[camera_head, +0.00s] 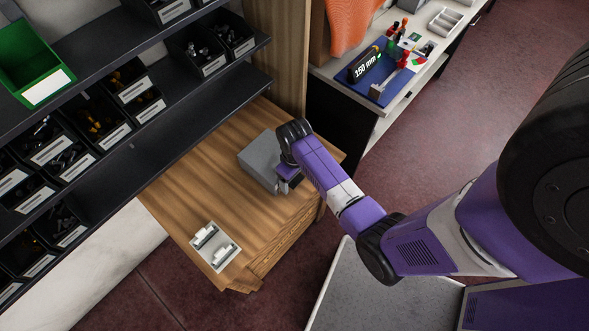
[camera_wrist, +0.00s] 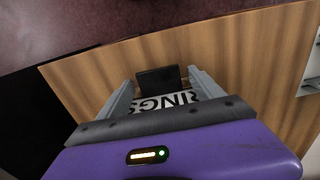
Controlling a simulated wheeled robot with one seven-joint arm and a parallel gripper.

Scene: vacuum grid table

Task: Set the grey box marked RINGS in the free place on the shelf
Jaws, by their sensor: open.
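The grey box (camera_head: 260,160) stands on the wooden cabinet top, partly hidden by my arm. In the wrist view its white label (camera_wrist: 165,100) shows part of the word RINGS between my fingers. A dark block-like part (camera_wrist: 158,78) shows just beyond the label. My gripper (camera_head: 288,178) is at the near side of the box. It is open in the wrist view (camera_wrist: 160,85), with one finger on each side of the label; I cannot tell whether they touch the box. The dark shelf (camera_head: 215,92) at the left has a bare stretch on its lower board, right of the bins.
Black labelled bins (camera_head: 85,120) fill much of the shelf; a green bin (camera_head: 32,62) stands at upper left. A light tray with white pieces (camera_head: 215,246) lies on the cabinet top (camera_head: 195,190). A workbench with a blue mat (camera_head: 385,75) stands behind.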

